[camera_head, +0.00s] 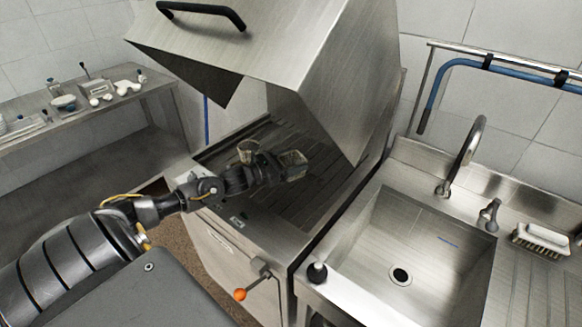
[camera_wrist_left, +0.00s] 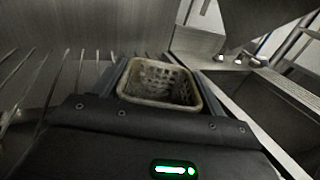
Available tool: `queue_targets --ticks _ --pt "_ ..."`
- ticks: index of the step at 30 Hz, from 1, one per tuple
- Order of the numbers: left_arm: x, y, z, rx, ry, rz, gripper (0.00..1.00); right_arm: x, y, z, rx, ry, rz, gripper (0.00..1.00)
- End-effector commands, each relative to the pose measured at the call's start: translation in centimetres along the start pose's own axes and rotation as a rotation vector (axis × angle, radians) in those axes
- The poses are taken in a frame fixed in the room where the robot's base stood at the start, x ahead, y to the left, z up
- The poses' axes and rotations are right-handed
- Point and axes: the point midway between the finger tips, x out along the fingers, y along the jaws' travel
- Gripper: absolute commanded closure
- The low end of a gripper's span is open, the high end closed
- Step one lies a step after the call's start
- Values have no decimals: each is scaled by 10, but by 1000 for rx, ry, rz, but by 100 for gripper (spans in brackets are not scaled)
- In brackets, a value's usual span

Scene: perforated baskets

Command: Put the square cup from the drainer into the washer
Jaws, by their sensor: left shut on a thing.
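The square cup, a small pale perforated basket (camera_head: 293,161), is held in my left gripper (camera_head: 280,166) over the slatted floor of the washer (camera_head: 325,190), whose hood is raised. In the left wrist view, the square cup (camera_wrist_left: 158,84) sits between the two fingers, open side visible, with its lower part hidden by the gripper body. Whether its base touches the washer floor I cannot tell. A second light cup (camera_head: 246,149) stands in the washer just left of and behind my gripper. My right gripper is out of view.
The raised steel hood (camera_head: 270,45) hangs above and behind my left gripper. A sink (camera_head: 400,250) with a tap and a ribbed drainboard (camera_head: 545,295) carrying a brush lies to the right. A side table (camera_head: 90,108) with dishes stands far left. The washer's front floor looks clear.

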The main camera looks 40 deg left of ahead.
Motion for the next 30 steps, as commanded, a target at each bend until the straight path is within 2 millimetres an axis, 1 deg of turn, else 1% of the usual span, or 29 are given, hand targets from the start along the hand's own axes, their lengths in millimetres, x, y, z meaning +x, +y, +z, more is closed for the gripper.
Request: queue_targets --ticks 8,9,13,16,23,28,29,30 --pt "1 7 -8 -1 0 0 50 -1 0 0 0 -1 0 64" --pt "2 9 -12 -2 0 0 50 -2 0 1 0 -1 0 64" --pt "2 8 -32 -4 1 1 50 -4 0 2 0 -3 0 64" --pt "2 8 -39 -1 0 -1 50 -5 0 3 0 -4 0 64" --pt "1 8 -40 0 0 -1 50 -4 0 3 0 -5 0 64" --pt "1 8 -45 1 0 -1 50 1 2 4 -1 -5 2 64" --pt "1 8 -43 1 0 -1 24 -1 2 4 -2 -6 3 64" --pt "1 8 -43 1 0 -1 19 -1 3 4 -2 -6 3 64"
